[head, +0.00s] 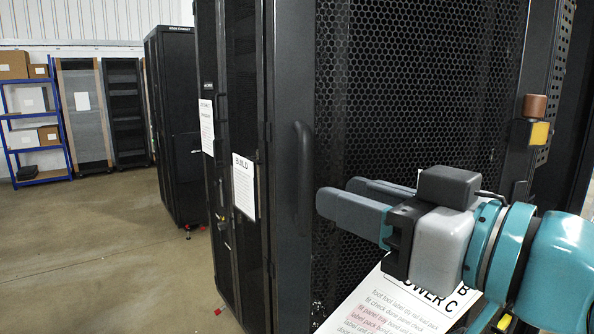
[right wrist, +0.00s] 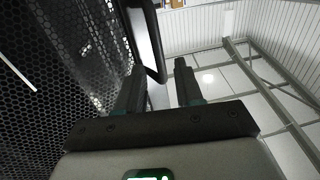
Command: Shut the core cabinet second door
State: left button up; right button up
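A black perforated cabinet door (head: 400,90) fills the middle and right of the head view. A dark vertical bar handle (head: 303,170) is near its left edge. My right gripper (head: 336,192) is in front of the mesh, just right of the handle, with its fingers pointing left. In the right wrist view its two fingers (right wrist: 160,80) are apart, and the handle (right wrist: 152,42) shows beyond and between the tips. I cannot tell whether they touch it. Nothing is held. I cannot read a label naming this door as the core cabinet's. My left gripper is out of view.
A cabinet side with a "BUILD" sheet (head: 244,187) is left of the door. A printed sheet (head: 385,305) shows below my right gripper. Another black cabinet (head: 178,125) and a blue shelf (head: 37,125) stand farther back. The floor (head: 100,240) at left is clear.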

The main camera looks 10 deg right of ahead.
aim_at(310, 183)
jog(key=p+x, duration=0.2)
jog(key=x, duration=0.5)
jog(key=shift+r, duration=0.1)
jog(key=shift+w+a, duration=0.15)
jog(key=shift+w, duration=0.2)
jog(key=shift+s+d, duration=0.3)
jog(key=shift+w+a, duration=0.15)
jog(key=shift+w, duration=0.05)
grip_shut()
